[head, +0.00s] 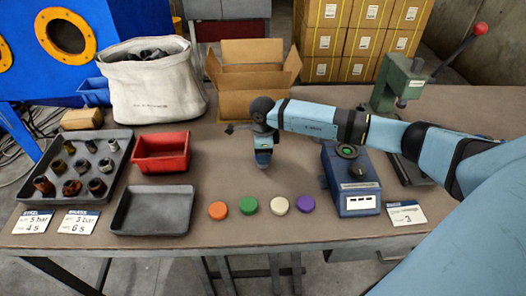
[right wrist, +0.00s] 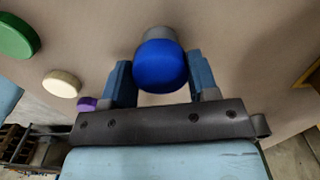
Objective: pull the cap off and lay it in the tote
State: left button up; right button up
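A blue cap (right wrist: 160,66) sits on the end of a grey round part (right wrist: 160,34) in the right wrist view. My right gripper (head: 263,158) is over the middle of the table, pointing down. A red open bin (head: 162,152) stands to the left and looks empty. A white fabric tote bag (head: 153,88) with dark items inside stands behind it. My left gripper is not in view.
A grey tray (head: 152,211) is empty; a larger tray (head: 50,165) holds several fittings. Orange, green, cream and purple discs (head: 305,203) line the front. A blue device (head: 350,180) stands right, an open carton (head: 252,80) behind. The table between bin and gripper is clear.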

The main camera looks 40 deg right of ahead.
jog(key=shift+r+p, duration=0.7)
jog(key=shift+r, duration=0.35)
jog(key=shift+r+p, duration=0.95)
jog(key=shift+r, duration=0.75)
jog(key=shift+r+p, duration=0.4)
jog(key=shift+r, duration=0.4)
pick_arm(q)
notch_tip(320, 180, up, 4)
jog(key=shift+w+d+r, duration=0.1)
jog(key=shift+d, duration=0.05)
pick_arm(e)
jog(key=shift+r, duration=0.55)
pick_arm(q)
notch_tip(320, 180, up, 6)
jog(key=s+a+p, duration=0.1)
jog(key=p, duration=0.9)
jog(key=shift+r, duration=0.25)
pick_arm(e)
jog(key=a+r+n, duration=0.2)
jog(key=a+r, duration=0.4)
jog(key=a, duration=0.5)
jog(key=a+r+n, duration=0.2)
jog(key=a+r, duration=0.4)
jog(key=a, duration=0.5)
jog(key=a+r+n, duration=0.3)
jog(key=a+r, duration=0.3)
jog(key=a, duration=0.6)
jog(key=shift+w+r, duration=0.2)
